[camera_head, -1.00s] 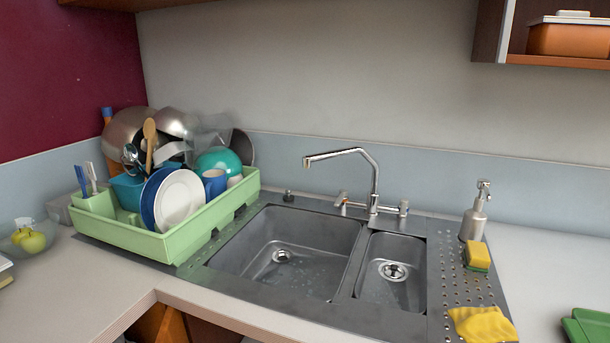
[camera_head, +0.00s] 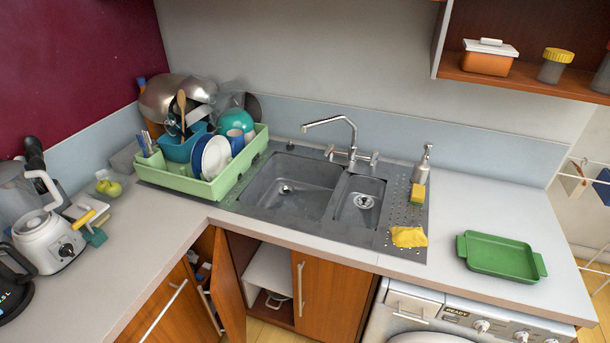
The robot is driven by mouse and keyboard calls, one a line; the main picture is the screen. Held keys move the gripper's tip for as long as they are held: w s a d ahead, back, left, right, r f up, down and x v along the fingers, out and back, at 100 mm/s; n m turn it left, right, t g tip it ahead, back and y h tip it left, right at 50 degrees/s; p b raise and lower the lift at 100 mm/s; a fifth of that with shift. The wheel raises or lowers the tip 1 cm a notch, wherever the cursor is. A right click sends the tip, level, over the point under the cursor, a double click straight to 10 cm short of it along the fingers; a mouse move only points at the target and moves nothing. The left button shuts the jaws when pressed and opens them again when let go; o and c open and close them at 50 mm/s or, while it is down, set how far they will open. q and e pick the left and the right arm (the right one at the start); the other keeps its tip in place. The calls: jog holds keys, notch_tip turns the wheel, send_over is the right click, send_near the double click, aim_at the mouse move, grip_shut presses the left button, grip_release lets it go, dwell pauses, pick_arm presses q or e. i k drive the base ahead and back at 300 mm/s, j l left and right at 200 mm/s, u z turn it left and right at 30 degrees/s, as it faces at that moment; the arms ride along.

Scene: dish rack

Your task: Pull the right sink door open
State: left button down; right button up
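The right sink door (camera_head: 338,297) is a brown wooden panel under the sink, in the lower middle of the view. It looks shut, flush with the cabinet front. Its upright metal bar handle (camera_head: 300,289) is near its left edge. Its bottom is cut off by the frame. To its left, another wooden door (camera_head: 229,288) stands swung open, showing the cabinet inside with a white panel and a pot (camera_head: 277,300). Neither of my grippers is in view.
The sink (camera_head: 292,190) is set in the counter above the doors. A washing machine (camera_head: 460,318) stands right of the right door. A green tray (camera_head: 500,256) lies on the right counter. A dish rack (camera_head: 206,184) stands left of the sink. A corner cabinet (camera_head: 168,305) is at left.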

aim_at(330, 297)
jog(key=k+j, duration=0.2)
jog(key=j, duration=0.2)
jog(key=k+j, duration=0.2)
jog(key=j, duration=0.2)
jog(key=k+j+z, duration=0.1)
jog(key=j, duration=0.3)
jog(key=k+j, duration=0.5)
jog(key=j, duration=0.25)
jog(key=z, duration=0.05)
